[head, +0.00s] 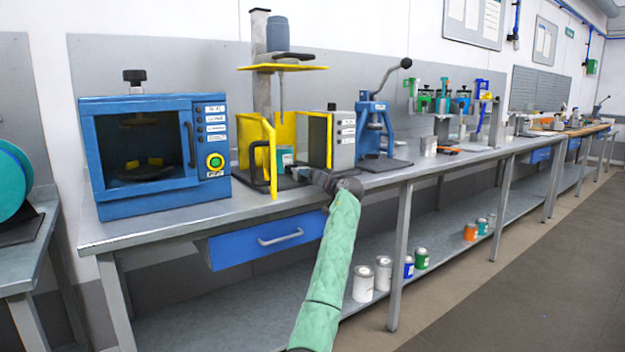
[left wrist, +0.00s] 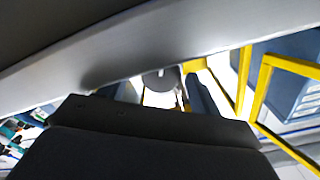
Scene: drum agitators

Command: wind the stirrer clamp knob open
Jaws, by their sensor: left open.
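The drum stirrer stands on the bench, with a grey column (head: 262,100), a dark blue-grey motor (head: 277,34), a yellow plate (head: 283,68) and a thin shaft (head: 281,94). I cannot pick out its clamp knob for certain. A teal-and-white can (head: 285,157) stands below, between yellow guard panels (head: 258,145). My left gripper (head: 302,173) is open, low in front of the can and guards, well below the motor; its fingertips are small and hard to make out. In the left wrist view, dark gripper parts cover much of the picture, with yellow guard bars (left wrist: 245,82) beyond. My right gripper is not in view.
A blue oven-like cabinet (head: 150,150) stands left of the stirrer. A grey control box (head: 342,140) and a blue lever press (head: 374,130) stand to its right. Below the bench top are a blue drawer (head: 265,240) and a shelf with several cans. The floor on the right is clear.

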